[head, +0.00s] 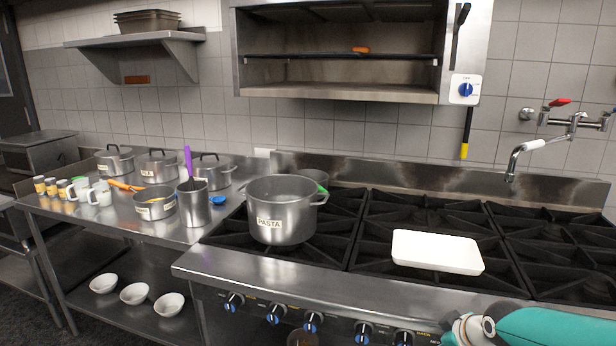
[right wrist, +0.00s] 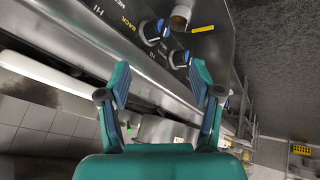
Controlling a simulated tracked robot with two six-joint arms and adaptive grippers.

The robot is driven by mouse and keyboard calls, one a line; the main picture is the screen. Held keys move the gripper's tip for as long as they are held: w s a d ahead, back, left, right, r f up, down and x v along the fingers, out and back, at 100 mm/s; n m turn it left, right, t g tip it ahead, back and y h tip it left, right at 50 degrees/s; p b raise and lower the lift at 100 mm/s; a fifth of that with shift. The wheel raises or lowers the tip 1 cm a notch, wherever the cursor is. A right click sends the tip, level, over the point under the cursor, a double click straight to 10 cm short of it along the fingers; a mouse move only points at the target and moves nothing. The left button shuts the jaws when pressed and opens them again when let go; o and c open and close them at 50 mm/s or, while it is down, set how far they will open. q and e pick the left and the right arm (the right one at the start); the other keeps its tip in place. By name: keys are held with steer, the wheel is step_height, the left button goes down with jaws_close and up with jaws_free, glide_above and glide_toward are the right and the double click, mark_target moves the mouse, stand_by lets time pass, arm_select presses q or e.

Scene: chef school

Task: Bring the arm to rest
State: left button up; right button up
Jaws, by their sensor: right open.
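My right gripper (right wrist: 162,90) is open and empty in the right wrist view, its two teal fingers spread apart beside the stove front. In the head view only a teal part of my right arm shows at the lower right corner, and its fingertips cannot be made out there. My left gripper is in neither view.
The stove's front panel with knobs (head: 311,322) is close to my right arm. A white tray (head: 437,251) and a large pot labelled PASTA (head: 281,209) stand on the burners. A steel counter (head: 160,232) with pots and mugs is at the left.

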steer(key=s+a+f+m+g+y, duration=0.1)
steer(key=s+a+f, duration=0.25)
steer(key=f, duration=0.35)
steer(key=s+a+f+g, duration=0.2)
steer(key=s+a+f, duration=0.15)
steer(key=f, duration=0.25)
steer(key=s+a+f+m+g+y, duration=0.1)
steer(key=s+a+f, duration=0.25)
steer(key=f, duration=0.35)
steer(key=s+a+f+m+g, duration=0.1)
steer(key=s+a+f+m, duration=0.2)
steer(key=s, duration=0.5)
steer(key=s+a+f+m+g+y, duration=0.1)
steer(key=s+a+f+m, duration=0.2)
steer(key=s, duration=0.6)
step_height(320, 180, down, 3)
steer(key=shift+s+f+m, duration=0.1)
steer(key=shift+s+m, duration=0.2)
steer(key=shift+m, duration=0.8)
steer(key=shift+c, duration=0.2)
